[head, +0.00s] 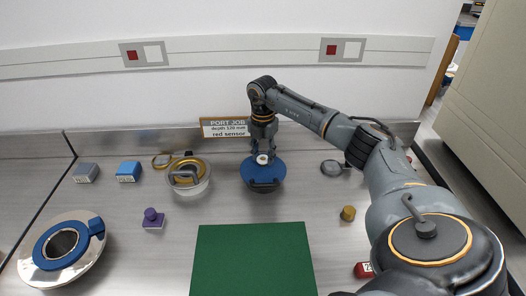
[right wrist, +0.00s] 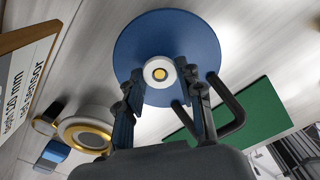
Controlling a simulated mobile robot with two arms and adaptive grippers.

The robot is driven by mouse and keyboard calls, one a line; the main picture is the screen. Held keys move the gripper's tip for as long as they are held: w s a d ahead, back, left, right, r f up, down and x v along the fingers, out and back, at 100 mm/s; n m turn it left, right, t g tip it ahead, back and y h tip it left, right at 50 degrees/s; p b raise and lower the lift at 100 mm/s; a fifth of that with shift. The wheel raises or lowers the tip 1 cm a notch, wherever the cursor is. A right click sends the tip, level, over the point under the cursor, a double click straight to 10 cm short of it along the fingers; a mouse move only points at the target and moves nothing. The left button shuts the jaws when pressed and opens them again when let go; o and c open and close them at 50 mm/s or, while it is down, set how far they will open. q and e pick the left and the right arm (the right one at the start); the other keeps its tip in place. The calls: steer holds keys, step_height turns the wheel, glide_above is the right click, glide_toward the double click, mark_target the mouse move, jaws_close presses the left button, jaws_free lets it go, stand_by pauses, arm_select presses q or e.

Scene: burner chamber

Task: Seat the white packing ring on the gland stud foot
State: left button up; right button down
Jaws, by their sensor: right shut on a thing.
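The white packing ring (head: 262,158) is at the middle of a round blue plate with a dark handle (head: 264,182). In the right wrist view the ring (right wrist: 152,65) is around a brass-coloured stud end (right wrist: 160,73), over the blue plate (right wrist: 172,30). My right gripper (head: 264,148) points down over the plate, with its fingers on both sides of the ring (right wrist: 161,80), shut on it. I cannot tell whether the ring's underside touches the plate. My left gripper is not in view.
A clear round vessel with a gold rim (head: 186,182), a purple knob block (head: 153,218) and a blue-collared flange (head: 35,272) stand left. A green mat (head: 252,262) lies in front. A sign (head: 224,128) stands behind.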

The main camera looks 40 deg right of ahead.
steer(key=shift+f+b, duration=0.5)
steer(key=shift+f, duration=0.55)
steer(key=c, duration=0.8)
jaws_free()
steer(key=shift+r, duration=0.1)
